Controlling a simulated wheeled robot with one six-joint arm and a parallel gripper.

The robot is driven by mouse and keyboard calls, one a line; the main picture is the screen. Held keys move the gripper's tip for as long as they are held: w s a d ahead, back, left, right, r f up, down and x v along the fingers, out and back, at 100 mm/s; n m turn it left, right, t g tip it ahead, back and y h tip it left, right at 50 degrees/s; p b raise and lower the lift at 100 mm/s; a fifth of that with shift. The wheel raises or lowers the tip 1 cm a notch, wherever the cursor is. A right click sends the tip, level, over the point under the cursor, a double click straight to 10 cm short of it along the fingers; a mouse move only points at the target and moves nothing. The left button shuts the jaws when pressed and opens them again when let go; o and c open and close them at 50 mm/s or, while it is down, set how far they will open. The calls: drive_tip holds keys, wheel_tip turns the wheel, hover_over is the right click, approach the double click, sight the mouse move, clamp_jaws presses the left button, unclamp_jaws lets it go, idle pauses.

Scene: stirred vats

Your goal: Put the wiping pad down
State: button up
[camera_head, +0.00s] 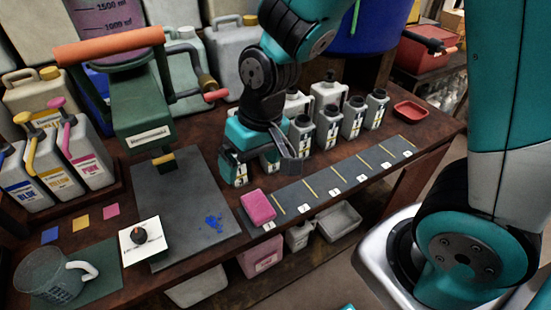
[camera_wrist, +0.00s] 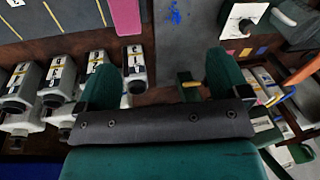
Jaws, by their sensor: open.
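The wiping pad is a pink block (camera_head: 258,207) lying flat at the near left end of the dark marked strip (camera_head: 318,190) on the bench. My gripper (camera_head: 284,160) is behind the pad in the head view, apart from it, above the bench near the grey bottles. Its two fingers stand wide apart in the wrist view (camera_wrist: 160,88), with nothing held between them.
Blue spots (camera_head: 213,223) mark the dark mat (camera_head: 185,190) left of the pad. Grey bottles (camera_head: 328,125) stand in a row behind the strip. A white card with a black knob (camera_head: 143,240) and a clear jug (camera_head: 50,277) are at the front left. The strip's right part is clear.

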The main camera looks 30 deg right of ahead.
drive_tip(key=s+a+r+n+y, duration=0.1)
drive_tip(key=s+r+n, duration=0.4)
drive_tip(key=s+r, duration=0.6)
drive_tip(key=shift+s+r+g+y, duration=0.4)
drive_tip(key=shift+s+y, duration=0.1)
drive_tip(key=shift+s, duration=0.2)
drive_tip(key=shift+a, duration=0.1)
drive_tip(key=shift+o, duration=0.5)
drive_tip(key=shift+f, duration=0.1)
